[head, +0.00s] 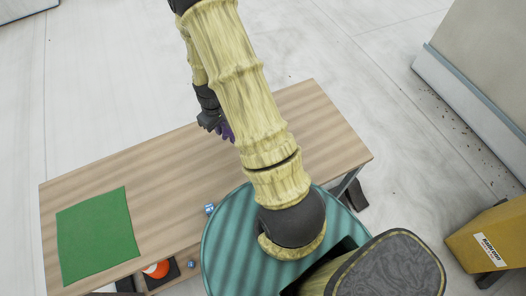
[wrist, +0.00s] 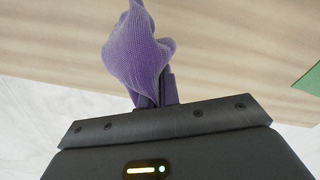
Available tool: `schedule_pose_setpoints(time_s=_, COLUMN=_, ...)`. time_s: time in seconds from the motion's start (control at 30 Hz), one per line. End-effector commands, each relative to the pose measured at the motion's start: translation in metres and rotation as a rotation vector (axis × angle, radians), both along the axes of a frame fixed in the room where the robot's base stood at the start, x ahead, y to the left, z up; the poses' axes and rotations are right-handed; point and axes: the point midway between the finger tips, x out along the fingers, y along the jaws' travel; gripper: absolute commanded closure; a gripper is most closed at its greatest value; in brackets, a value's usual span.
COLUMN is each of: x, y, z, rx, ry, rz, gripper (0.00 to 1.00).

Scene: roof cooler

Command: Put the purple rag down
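The purple rag (wrist: 138,52) hangs bunched at the fingertips of my gripper (wrist: 156,92) in the wrist view. The fingers are shut on it. In the head view a small part of the rag (head: 227,132) shows beside my gripper (head: 215,126), near the far edge of the wooden table (head: 150,178); my arm hides the rest. I cannot tell whether the rag touches the table top.
A green cloth (head: 95,235) lies on the table's left part. An orange-and-white ball (head: 156,269) sits below. A yellow box (head: 490,240) stands at right. The table's middle is clear.

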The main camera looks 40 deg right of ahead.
Motion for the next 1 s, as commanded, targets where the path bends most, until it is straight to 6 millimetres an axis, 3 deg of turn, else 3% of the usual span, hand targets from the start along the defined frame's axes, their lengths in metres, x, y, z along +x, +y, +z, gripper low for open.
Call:
schedule_pose_setpoints(time_s=0.43, x=0.074, y=0.048, z=-0.006, rx=-0.001, ry=-0.002, rz=-0.259, gripper=1.00)
schedule_pose_setpoints(time_s=1.0, x=0.078, y=0.053, z=-0.005, rx=0.000, ry=0.000, rz=-0.283, gripper=1.00)
